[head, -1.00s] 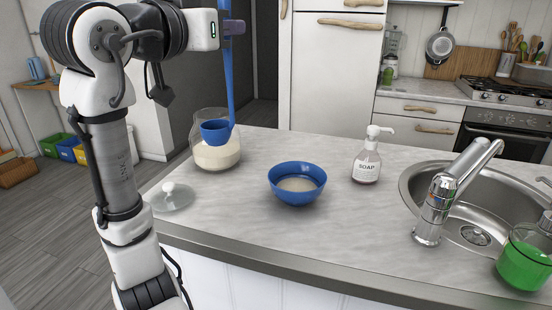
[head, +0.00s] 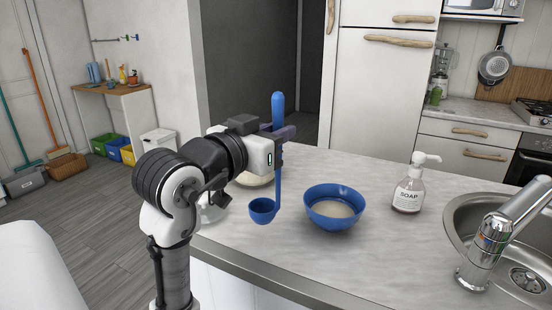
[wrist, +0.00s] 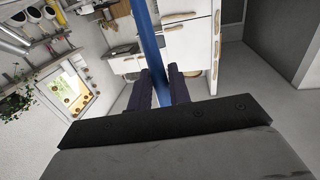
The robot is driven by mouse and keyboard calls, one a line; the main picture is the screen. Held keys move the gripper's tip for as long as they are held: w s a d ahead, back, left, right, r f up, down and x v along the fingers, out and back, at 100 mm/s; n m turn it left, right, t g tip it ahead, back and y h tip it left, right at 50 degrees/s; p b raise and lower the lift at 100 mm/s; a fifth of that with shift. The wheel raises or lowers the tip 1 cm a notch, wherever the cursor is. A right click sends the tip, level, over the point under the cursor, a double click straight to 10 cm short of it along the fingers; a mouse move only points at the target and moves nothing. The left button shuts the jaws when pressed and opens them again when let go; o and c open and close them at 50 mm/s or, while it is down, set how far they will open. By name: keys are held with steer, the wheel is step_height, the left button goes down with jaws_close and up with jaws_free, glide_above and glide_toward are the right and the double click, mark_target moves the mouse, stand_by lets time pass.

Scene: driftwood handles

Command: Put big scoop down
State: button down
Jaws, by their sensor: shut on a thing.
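The big scoop is blue, with a round cup (head: 263,210) at the bottom of a long upright handle. My gripper (head: 284,133) is shut on the upper part of the handle, and the cup hangs low at the counter, left of the blue bowl. I cannot tell whether the cup touches the counter. In the wrist view the blue handle (wrist: 149,45) runs between the two dark fingers (wrist: 163,88). The inside of the cup shows no clear contents.
The blue bowl (head: 336,208) with pale contents stands on the grey counter (head: 290,258). A glass jar (head: 252,179) is mostly hidden behind my arm. A soap bottle (head: 409,185) and the sink tap (head: 500,235) are to the right. Counter in front of the bowl is clear.

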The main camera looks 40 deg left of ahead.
steer(key=shift+f, duration=2.6)
steer(key=shift+f, duration=0.2)
steer(key=c, duration=1.3)
jaws_free()
steer(key=shift+r, duration=0.1)
